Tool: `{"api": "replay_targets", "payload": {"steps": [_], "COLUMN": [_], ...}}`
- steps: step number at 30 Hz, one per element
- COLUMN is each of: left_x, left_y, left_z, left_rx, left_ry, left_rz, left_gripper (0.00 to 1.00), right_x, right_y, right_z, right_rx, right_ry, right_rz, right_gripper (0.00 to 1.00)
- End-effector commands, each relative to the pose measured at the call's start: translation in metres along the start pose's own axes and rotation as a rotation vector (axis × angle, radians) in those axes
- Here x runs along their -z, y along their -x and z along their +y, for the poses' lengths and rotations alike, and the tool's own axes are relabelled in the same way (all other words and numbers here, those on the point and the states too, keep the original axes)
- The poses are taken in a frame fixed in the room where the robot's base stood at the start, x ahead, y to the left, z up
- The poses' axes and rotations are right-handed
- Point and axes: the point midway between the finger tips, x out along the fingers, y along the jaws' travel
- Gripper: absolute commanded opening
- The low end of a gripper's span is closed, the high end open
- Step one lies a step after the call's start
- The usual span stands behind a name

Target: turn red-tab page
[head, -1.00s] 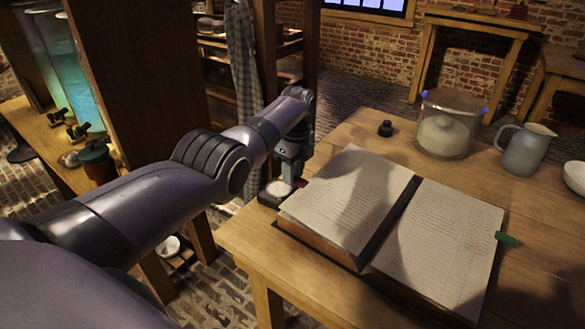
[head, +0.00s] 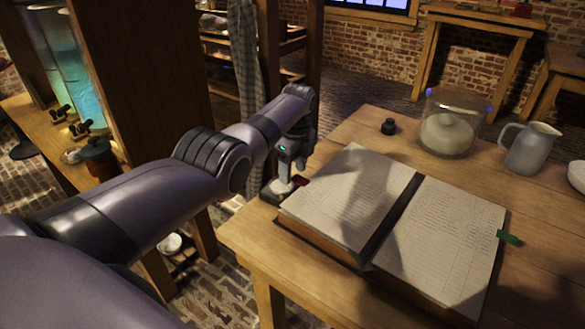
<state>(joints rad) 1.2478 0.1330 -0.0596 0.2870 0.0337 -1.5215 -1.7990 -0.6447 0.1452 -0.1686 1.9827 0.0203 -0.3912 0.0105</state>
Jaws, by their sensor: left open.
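A thick open book (head: 440,235) lies on the wooden table, with written pages on both sides of a dark middle gap. A red tab (head: 301,181) shows at the left edge of the left page (head: 345,200). A green tab (head: 509,238) sticks out from the right edge. My left gripper (head: 283,190) is open at the book's left edge, close beside the red tab. Its fingertips are small and partly hidden, so I cannot tell whether they touch the tab. My right gripper is not in view.
A small dark pot (head: 388,127), a glass jar (head: 452,125) with a pale lump, a grey jug (head: 529,148) and a white bowl (head: 577,176) stand behind the book. The table's (head: 243,240) left edge lies under my left gripper. Bare tabletop shows right of the book.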

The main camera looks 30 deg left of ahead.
Motion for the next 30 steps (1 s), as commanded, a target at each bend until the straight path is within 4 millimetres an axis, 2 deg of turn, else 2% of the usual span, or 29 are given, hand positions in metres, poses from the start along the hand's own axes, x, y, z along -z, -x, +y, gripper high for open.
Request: {"api": "replay_targets", "payload": {"steps": [5,13,18,30], "left_x": [-0.001,-0.001,-0.002,-0.002], "left_y": [0.028,0.061,0.068,0.068], "left_z": [0.0,0.0,0.001,0.001], "left_rx": [0.002,0.001,-0.001,-0.001], "left_ry": [0.0,0.002,0.002,0.002], "left_rz": [-0.001,-0.002,-0.002,-0.002], "left_gripper": [0.57,0.57,0.57,0.57], "right_x": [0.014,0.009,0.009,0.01], "right_y": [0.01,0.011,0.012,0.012], "right_z": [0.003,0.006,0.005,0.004], "right_rx": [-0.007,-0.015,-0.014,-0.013], "right_ry": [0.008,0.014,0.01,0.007], "right_rz": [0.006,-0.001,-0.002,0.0], "right_gripper": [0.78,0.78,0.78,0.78]}}
